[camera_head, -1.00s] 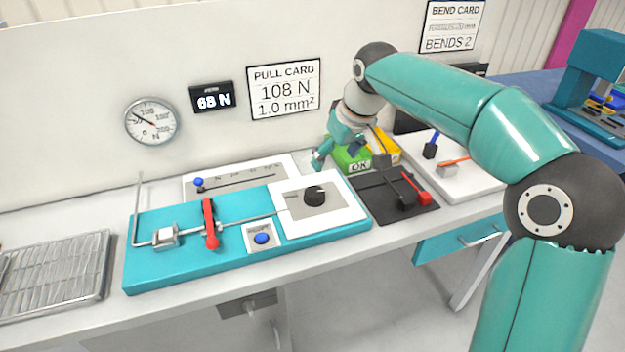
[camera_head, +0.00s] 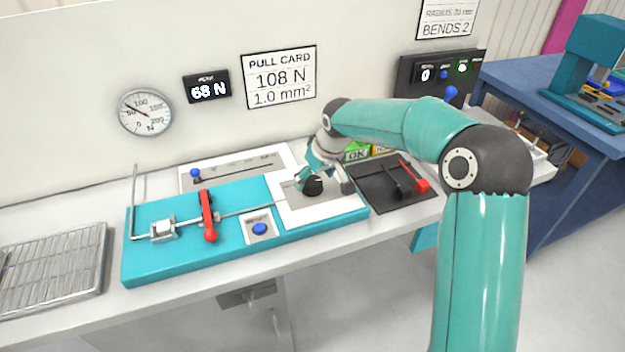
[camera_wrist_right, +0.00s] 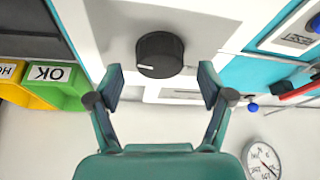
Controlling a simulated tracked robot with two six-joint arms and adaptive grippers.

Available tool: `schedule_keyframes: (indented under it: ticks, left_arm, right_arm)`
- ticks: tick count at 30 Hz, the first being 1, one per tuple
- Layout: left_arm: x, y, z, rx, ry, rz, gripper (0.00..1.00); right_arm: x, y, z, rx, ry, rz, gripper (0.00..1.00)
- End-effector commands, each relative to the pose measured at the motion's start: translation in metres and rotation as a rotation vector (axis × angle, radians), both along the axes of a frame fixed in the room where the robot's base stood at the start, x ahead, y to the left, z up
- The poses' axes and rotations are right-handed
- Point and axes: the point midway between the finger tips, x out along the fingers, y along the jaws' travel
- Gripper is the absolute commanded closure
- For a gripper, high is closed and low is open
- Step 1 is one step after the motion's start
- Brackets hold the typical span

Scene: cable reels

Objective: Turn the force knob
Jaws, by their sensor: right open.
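The force knob (camera_head: 312,185) is a round black knob on a light panel at the right end of the teal pull tester (camera_head: 160,262). In the right wrist view the knob (camera_wrist_right: 160,54) has a white pointer line and lies just beyond the fingertips, centred between them. My right gripper (camera_head: 322,183) is at the knob in the head view and partly hides its surroundings. In the wrist view the right gripper (camera_wrist_right: 160,88) is open with its fingers apart and nothing between the pads. My left gripper is not in view. The peak display (camera_head: 207,87) reads 68 N.
The pull card (camera_head: 279,77) shows 108 N and 1.0 mm². A red lever (camera_head: 208,216) and blue button (camera_head: 260,229) are left of the knob. The green OK bin (camera_head: 356,152) and a black plate (camera_head: 385,196) are to the right. A wire rack (camera_head: 55,268) lies at far left.

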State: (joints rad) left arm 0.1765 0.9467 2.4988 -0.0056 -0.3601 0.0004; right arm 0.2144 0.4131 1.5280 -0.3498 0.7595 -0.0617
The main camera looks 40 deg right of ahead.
Motion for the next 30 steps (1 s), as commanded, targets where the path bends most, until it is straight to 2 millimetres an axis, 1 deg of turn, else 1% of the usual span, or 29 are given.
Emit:
schedule_keyframes:
  ticks: [1, 3, 6, 16, 23, 24, 27, 30]
  left_arm:
    - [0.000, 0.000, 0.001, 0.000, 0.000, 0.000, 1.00]
    - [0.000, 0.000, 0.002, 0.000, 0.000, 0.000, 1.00]
    - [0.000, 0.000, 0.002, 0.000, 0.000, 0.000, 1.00]
    - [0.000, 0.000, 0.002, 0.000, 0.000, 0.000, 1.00]
    - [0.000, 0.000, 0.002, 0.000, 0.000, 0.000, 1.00]
    - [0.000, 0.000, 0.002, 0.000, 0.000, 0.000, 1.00]
    - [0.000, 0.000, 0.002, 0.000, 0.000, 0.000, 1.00]
    - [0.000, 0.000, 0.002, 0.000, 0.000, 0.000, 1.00]
  right_arm:
    - [0.003, 0.000, -0.006, 0.000, 0.001, -0.001, 0.20]
    - [0.005, -0.001, -0.013, 0.000, 0.002, -0.001, 0.20]
    - [0.008, -0.001, -0.018, 0.001, -0.001, -0.002, 0.20]
    - [0.008, -0.001, -0.020, -0.001, -0.001, -0.001, 0.20]
    - [0.008, -0.001, -0.020, -0.001, -0.001, -0.001, 0.59]
    - [0.008, -0.001, -0.020, -0.001, -0.001, -0.001, 0.65]
    - [0.008, -0.001, -0.020, -0.001, -0.001, -0.001, 0.80]
    - [0.008, -0.001, -0.020, 0.000, -0.001, -0.002, 0.80]
